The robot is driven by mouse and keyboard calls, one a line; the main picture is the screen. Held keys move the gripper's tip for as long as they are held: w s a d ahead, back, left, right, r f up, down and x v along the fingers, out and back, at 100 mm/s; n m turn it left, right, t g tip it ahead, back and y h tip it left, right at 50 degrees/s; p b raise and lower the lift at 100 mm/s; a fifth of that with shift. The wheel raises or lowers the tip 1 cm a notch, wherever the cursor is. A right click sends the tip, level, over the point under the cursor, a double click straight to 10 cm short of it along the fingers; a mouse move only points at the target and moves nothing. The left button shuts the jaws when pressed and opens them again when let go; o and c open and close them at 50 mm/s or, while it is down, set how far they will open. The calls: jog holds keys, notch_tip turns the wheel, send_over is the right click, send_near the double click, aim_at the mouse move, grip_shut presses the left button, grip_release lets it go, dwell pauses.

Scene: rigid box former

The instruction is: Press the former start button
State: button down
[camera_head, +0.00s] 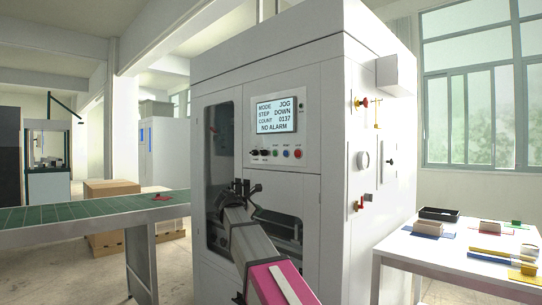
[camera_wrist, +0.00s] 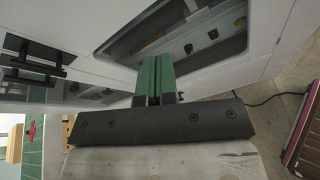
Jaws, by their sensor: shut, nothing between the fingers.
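The box former is a large white cabinet (camera_head: 325,100) in the middle of the head view. Its control panel has a lit screen (camera_head: 276,114) reading MODE JOG, STEP DOWN, COUNT 0137, NO ALARM. Below the screen sit a green button (camera_head: 275,153), a blue button (camera_head: 286,153), a red button (camera_head: 298,153) and two black knobs (camera_head: 260,153). Their labels are too small to read surely. My gripper (camera_head: 241,187) is below and left of the buttons, in front of the cabinet. In the wrist view, its green fingers (camera_wrist: 157,75) are together and empty near a window opening. No buttons show there.
A green conveyor (camera_head: 90,208) runs in from the left. A white table (camera_head: 450,262) with trays and coloured pieces stands at right. Black handles (camera_wrist: 35,62) stick out from the cabinet in the wrist view. A red-handled switch (camera_head: 361,203) is on the cabinet's side.

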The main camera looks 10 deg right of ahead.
aim_at(274, 153)
jog(key=a+r+n+t+h, duration=0.1)
jog(key=a+r+n+h, duration=0.1)
jog(key=r, duration=0.9)
jog(key=a+r+n+t+h, duration=0.1)
jog(key=a+r+n, duration=0.1)
jog(key=r, duration=1)
jog(key=shift+a+r+n+h, duration=0.15)
jog(key=shift+r+n+h, duration=0.15)
jog(key=shift+h, duration=0.1)
jog(key=shift+f, duration=0.1)
jog(key=x, duration=1.4)
jog(key=shift+s, duration=0.1)
